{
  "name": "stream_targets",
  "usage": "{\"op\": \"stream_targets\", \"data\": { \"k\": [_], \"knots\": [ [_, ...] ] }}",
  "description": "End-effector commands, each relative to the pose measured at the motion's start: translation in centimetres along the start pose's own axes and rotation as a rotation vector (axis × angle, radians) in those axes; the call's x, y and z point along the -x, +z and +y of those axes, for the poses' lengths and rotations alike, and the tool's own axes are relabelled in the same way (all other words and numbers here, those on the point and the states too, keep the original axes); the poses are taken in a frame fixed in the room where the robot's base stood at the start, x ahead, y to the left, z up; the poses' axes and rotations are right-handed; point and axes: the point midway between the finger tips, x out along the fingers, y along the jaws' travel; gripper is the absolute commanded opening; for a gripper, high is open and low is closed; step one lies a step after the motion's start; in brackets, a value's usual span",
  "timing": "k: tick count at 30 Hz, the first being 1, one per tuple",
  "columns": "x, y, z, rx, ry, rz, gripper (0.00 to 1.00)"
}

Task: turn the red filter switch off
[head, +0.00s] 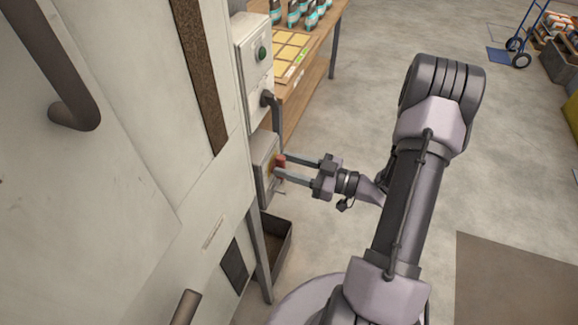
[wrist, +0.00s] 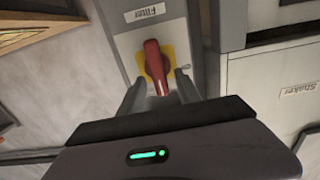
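The red filter switch (wrist: 155,62) is a rotary handle on a yellow plate, fixed to a grey box (wrist: 124,45) with a "Filter" label that reads upside down in the wrist view. The handle lies nearly along the fingers, slightly slanted. In the head view the red switch (head: 280,161) shows small on the lower box at the machine's side. My gripper (head: 281,167) reaches it from the right. In the wrist view my gripper (wrist: 158,84) is open, with one finger on each side of the handle and visible gaps. Contact with the handle cannot be made out.
Above the filter box is another grey box with a green button (head: 262,53) and a dark handle (head: 268,98). A wooden table (head: 318,75) with bottles stands behind.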

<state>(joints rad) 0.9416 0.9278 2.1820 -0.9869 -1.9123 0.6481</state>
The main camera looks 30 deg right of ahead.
Motion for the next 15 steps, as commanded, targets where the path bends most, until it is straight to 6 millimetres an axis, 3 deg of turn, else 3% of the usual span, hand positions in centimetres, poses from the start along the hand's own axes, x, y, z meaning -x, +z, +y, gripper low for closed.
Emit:
{"op": "stream_targets", "data": {
  "k": [6, 12, 15],
  "knots": [
    [-0.02, -0.02, 0.0, 0.0, 0.0, 0.0, 0.38],
    [0.0, -0.01, 0.0, 0.0, 0.0, 0.0, 0.0],
    [0.01, -0.01, 0.0, 0.0, 0.0, 0.0, 0.0]
  ]
}}
